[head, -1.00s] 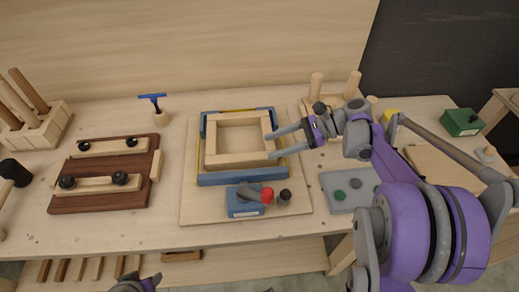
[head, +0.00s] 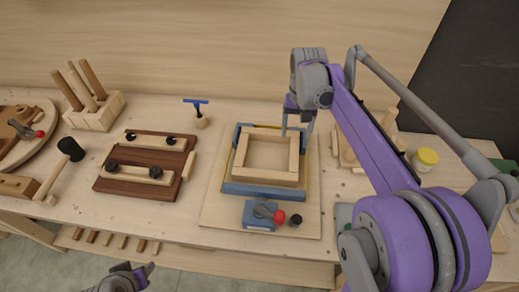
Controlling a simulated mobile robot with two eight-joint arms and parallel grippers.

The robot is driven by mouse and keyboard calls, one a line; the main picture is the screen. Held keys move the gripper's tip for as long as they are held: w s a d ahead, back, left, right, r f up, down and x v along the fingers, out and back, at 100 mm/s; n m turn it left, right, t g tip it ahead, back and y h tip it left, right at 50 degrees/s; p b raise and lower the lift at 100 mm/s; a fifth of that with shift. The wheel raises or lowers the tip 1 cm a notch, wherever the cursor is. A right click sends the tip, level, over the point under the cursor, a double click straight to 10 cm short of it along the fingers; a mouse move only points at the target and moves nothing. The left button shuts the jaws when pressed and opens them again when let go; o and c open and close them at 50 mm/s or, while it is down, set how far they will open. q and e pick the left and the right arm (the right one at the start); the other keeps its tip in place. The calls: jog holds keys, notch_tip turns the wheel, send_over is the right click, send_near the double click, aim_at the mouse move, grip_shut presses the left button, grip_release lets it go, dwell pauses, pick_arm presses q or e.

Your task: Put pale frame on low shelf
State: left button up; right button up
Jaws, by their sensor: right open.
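The pale frame (head: 268,177), a square of light wood, sits in a blue-sided fixture (head: 262,191) on a light board. My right gripper (head: 297,128) is open and points down at the frame's far right corner. Its fingertips overlap that corner, and I cannot tell whether they touch it. The low shelf (head: 215,263) runs under the front of the bench, partly hidden by the bench top. My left gripper (head: 137,272) shows only partly at the bottom edge, and its fingers are unclear.
A blue clamp block (head: 258,217) with a red-tipped lever stands in front of the fixture. A dark brown board (head: 139,184) with pale bars lies to its left. Several sticks lie at the shelf's left; its middle looks clear. A yellow-lidded jar (head: 425,159) stands at the right.

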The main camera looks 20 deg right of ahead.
send_over(295, 154)
jog(key=f, duration=0.4)
jog(key=shift+w+a+f, duration=0.1)
jog(key=shift+w+a, duration=0.05)
jog(key=shift+a, duration=0.15)
jog(key=shift+d+f, duration=0.15)
jog(key=shift+f, duration=1.45)
jog(key=shift+d+f, duration=0.1)
jog(key=shift+f, duration=1.45)
grip_shut()
